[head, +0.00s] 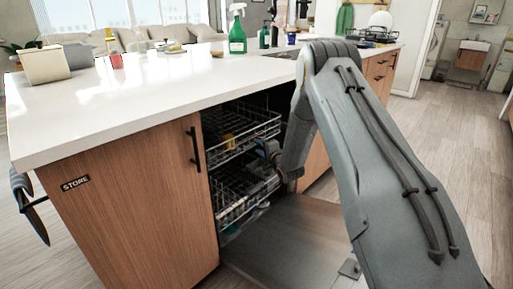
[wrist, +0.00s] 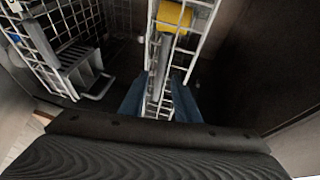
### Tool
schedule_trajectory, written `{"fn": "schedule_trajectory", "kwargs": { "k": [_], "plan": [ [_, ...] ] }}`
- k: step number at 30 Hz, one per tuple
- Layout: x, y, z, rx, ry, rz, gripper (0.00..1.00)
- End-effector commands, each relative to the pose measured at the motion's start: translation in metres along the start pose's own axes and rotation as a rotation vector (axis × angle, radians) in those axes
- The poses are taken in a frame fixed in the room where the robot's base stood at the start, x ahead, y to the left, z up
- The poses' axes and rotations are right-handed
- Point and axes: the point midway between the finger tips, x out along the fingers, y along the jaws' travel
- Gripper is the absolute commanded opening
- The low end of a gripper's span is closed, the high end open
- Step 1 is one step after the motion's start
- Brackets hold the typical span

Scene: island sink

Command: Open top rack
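The dishwasher stands open under the island counter. Its top rack (head: 240,125) is a wire basket that looks partly slid out, with a yellow item (head: 229,141) in it. My gripper (head: 268,150) is at the right end of the racks, by the front of the top rack. In the wrist view its two blue fingers (wrist: 160,100) are apart, with white wire rack bars (wrist: 160,75) seen between them. The yellow item (wrist: 173,16) shows just beyond. I cannot tell whether the fingers touch the bars.
A lower rack (head: 240,192) holds dishes below. The dishwasher door (head: 295,240) lies folded down near the floor. The wooden cabinet (head: 140,205) with a black handle stands left. The white countertop (head: 150,95) is above, with a green spray bottle (head: 237,30). Open floor lies right.

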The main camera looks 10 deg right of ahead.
Motion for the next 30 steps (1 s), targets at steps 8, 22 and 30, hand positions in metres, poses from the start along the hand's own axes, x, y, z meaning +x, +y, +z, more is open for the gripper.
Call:
{"fn": "schedule_trajectory", "kwargs": {
  "k": [8,22,30],
  "plan": [
    [0.028,0.0,0.0,-0.001,0.0,0.0,0.29],
    [0.031,0.0,0.0,-0.001,0.0,0.001,0.02],
    [0.03,0.0,0.0,-0.001,0.0,0.002,0.0]
  ]
}}
